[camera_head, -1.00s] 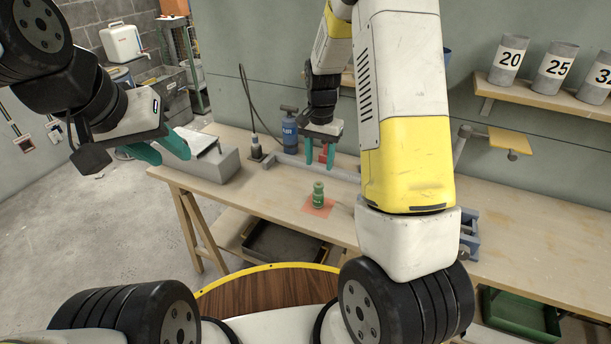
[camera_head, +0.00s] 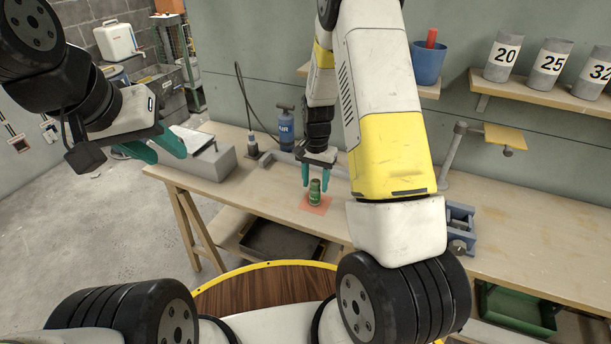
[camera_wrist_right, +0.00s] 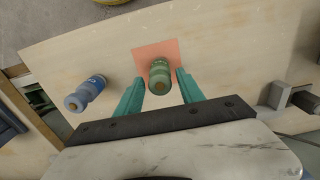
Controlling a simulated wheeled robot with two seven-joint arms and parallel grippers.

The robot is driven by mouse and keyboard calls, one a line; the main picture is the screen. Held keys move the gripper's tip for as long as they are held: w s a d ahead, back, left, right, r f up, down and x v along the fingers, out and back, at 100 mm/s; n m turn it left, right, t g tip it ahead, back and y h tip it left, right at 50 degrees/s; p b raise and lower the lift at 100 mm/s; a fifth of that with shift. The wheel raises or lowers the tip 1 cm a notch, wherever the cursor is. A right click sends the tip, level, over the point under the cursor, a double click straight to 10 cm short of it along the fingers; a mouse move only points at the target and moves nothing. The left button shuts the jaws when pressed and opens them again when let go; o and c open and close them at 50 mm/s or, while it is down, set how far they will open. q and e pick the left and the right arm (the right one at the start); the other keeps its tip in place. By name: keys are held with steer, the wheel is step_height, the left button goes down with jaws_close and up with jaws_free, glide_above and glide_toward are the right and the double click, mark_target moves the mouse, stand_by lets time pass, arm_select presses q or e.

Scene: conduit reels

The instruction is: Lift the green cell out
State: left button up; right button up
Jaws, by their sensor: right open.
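The green cell (camera_head: 315,192) stands upright on an orange-red square (camera_head: 325,205) on the workbench. My right gripper (camera_head: 316,181) is just above it and open, its teal fingers pointing down at the cell's two sides. In the right wrist view the green cell (camera_wrist_right: 159,76) shows between the open fingertips (camera_wrist_right: 160,80), with a gap to each finger and nothing gripped. My left gripper (camera_head: 170,158) is held up at the left, open and empty, away from the cell.
A grey box (camera_head: 212,160) lies at the bench's left end. A blue vise-like fixture (camera_head: 460,225) is at the right.

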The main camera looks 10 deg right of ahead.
jaws_close()
steer(key=shift+r, duration=3.55)
steer(key=s+n, duration=0.1)
steer(key=n, duration=0.1)
steer(key=s+f+n, duration=0.1)
steer(key=s+n, duration=0.1)
steer(key=s+a+f+n, duration=0.1)
steer(key=s+n, duration=0.1)
steer(key=shift+s+f+n, duration=0.1)
steer(key=shift+f+n, duration=0.15)
steer(key=shift+n, duration=0.15)
